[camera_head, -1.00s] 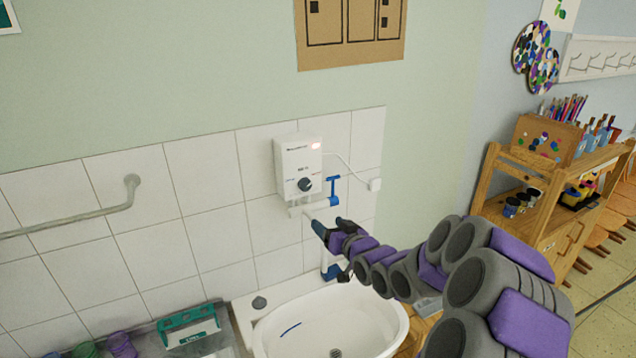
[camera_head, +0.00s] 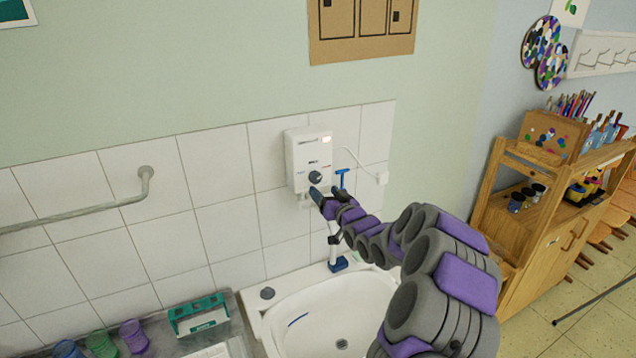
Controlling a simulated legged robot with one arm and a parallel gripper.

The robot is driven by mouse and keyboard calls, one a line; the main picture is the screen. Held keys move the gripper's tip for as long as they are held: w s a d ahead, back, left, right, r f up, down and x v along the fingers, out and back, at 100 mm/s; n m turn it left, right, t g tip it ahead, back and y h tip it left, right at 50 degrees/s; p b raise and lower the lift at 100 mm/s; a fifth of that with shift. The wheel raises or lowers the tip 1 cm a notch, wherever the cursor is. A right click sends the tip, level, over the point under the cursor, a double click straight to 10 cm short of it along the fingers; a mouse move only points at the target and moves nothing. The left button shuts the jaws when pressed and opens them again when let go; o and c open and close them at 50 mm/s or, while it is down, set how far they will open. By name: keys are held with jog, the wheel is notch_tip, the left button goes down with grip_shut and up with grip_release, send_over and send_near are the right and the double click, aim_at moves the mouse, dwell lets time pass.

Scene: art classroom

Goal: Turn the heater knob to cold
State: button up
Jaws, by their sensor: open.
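A white heater box (camera_head: 306,150) hangs on the tiled wall above the sink, with a lit red light at its upper right. Its round dark knob (camera_head: 315,177) is on the lower front, between a small blue mark on the left and a red mark on the right. My gripper (camera_head: 318,193) is open just below the knob, its dark fingers close to the heater's lower edge. I cannot tell whether a finger touches the knob. The knob's pointer is too small to read.
A blue-handled valve (camera_head: 342,177) and pipe sit right beside my gripper. The white sink (camera_head: 290,338) is below, and a grab rail (camera_head: 100,208) runs along the left wall. A wooden shelf cart (camera_head: 490,210) with art supplies stands at right.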

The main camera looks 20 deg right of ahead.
aim_at(317, 180)
jog(key=w, duration=0.2)
jog(key=w+d, duration=0.1)
jog(key=w, duration=0.3)
jog(key=shift+w+d+f, duration=0.15)
jog(key=shift+w+d, duration=0.1)
jog(key=shift+d, duration=0.05)
jog(key=shift+w+a, duration=0.15)
jog(key=shift+a, duration=0.7)
jog(key=shift+d, duration=0.55)
jog(key=c, duration=0.7)
jog(key=shift+a, duration=0.2)
jog(key=c, duration=0.4)
jog(key=shift+o, duration=0.2)
